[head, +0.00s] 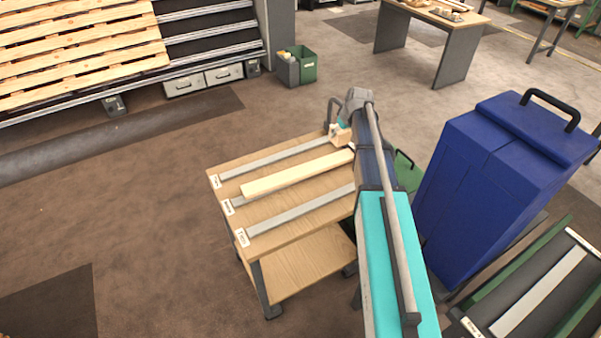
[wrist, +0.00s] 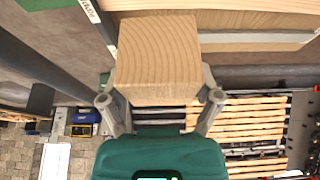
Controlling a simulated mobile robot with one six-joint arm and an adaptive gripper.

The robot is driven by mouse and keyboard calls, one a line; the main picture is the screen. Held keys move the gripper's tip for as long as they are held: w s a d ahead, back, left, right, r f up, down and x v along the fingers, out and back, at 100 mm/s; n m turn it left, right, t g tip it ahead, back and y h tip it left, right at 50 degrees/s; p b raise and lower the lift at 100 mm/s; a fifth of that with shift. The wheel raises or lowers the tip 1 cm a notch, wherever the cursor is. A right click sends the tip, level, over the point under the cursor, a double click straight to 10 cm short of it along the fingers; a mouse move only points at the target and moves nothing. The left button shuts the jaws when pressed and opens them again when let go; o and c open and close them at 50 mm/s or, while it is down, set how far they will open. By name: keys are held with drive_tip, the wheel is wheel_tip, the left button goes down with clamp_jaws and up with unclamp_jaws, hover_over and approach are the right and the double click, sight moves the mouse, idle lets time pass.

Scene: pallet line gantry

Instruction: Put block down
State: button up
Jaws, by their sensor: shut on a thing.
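A pale wooden block (wrist: 158,55) with visible end grain fills the upper middle of the wrist view. My gripper (wrist: 158,85) is shut on it, one grey finger at each side. In the head view the block (head: 341,136) shows small at the far right corner of the wooden cart (head: 290,240), with my gripper (head: 335,127) partly hidden behind my arm. I cannot tell if the block touches the cart top. A long pale beam (head: 295,174) lies along the middle of the top, between two grey strips (head: 285,157) and (head: 300,210). White labels mark their left ends.
A tall blue cabinet (head: 500,170) stands right of my arm. A rack with green rails (head: 545,290) is at the lower right. A slatted wooden pallet (head: 80,45) lies on a roller line at the upper left. Green and grey bins (head: 305,68) stand behind. Floor left of the cart is clear.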

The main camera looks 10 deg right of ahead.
idle(0.3)
drive_tip(key=b, duration=0.4)
approach(299, 168)
drive_tip(key=w+d+r, duration=0.2)
drive_tip(key=d+r, duration=0.2)
drive_tip(key=a+f+b, duration=0.1)
drive_tip(key=f+b, duration=0.1)
drive_tip(key=a+f+b, duration=0.1)
drive_tip(key=f+b, duration=0.1)
drive_tip(key=shift+a, duration=0.4)
drive_tip(key=shift+w+a+f+b, duration=0.1)
drive_tip(key=shift+a+f+b, duration=0.2)
drive_tip(key=shift+a+b, duration=0.2)
drive_tip(key=shift+f, duration=0.1)
drive_tip(key=shift+a+f+b, duration=0.35)
drive_tip(key=shift+f+b, duration=0.15)
drive_tip(key=shift+b, duration=0.1)
drive_tip(key=shift+f+b, duration=1.4)
drive_tip(key=shift+f, duration=0.15)
